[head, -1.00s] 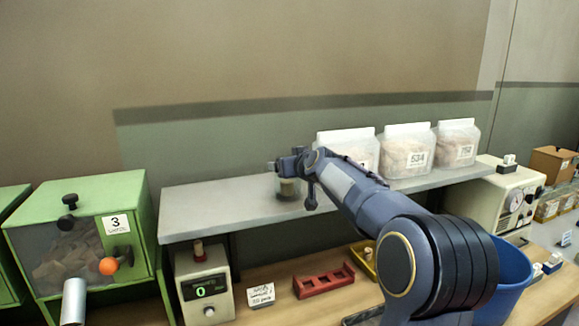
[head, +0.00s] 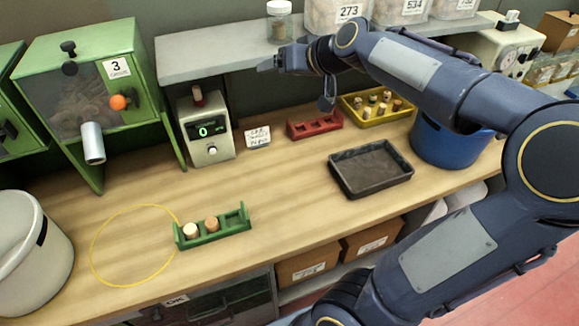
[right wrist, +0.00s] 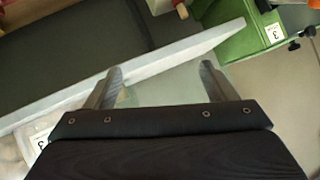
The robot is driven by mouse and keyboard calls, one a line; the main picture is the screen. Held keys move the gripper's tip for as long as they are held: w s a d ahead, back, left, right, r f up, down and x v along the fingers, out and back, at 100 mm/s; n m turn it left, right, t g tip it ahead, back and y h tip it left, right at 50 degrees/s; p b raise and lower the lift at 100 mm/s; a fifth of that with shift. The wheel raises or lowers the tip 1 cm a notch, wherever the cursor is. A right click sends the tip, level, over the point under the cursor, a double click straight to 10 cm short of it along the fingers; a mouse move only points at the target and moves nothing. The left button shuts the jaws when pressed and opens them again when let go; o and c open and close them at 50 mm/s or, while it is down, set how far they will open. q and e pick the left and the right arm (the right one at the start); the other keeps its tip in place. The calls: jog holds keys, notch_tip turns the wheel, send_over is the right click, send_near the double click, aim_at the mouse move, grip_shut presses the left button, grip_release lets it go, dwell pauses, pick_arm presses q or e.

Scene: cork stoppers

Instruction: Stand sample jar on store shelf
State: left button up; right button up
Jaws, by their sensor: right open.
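The sample jar (head: 279,22), clear with a pale lid and cork-coloured contents at its bottom, stands upright on the grey store shelf (head: 205,55) near the top of the head view. My right gripper (head: 268,63) is just in front of the shelf's edge, below the jar in the picture and apart from it. In the right wrist view the right gripper (right wrist: 162,85) has its two fingers spread with nothing between them, and the shelf edge (right wrist: 150,72) runs behind them. I cannot make out the jar there. My left gripper is out of view.
Bags of corks (head: 340,15) stand on the shelf right of the jar. Below are a counter box (head: 208,130), a red rack (head: 315,125), a yellow tray (head: 355,117), a dark tray (head: 345,180) and a green rack (head: 225,235). The bench's middle is clear.

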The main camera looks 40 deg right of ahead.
jog(key=s+a+f+n+g+y+b, duration=0.1)
jog(key=s+a+f+g+b, duration=0.1)
jog(key=s+a+f, duration=0.6)
jog(key=s+a+f+g+y+b, duration=0.1)
jog(key=s+a+f+g, duration=0.3)
jog(key=s+a+f, duration=0.5)
jog(key=s+f+b, duration=0.1)
jog(key=s+f, duration=0.1)
jog(key=s, duration=0.4)
jog(key=shift+s+a+n+y, duration=0.3)
jog(key=shift+s+n, duration=0.1)
jog(key=shift+f, duration=0.15)
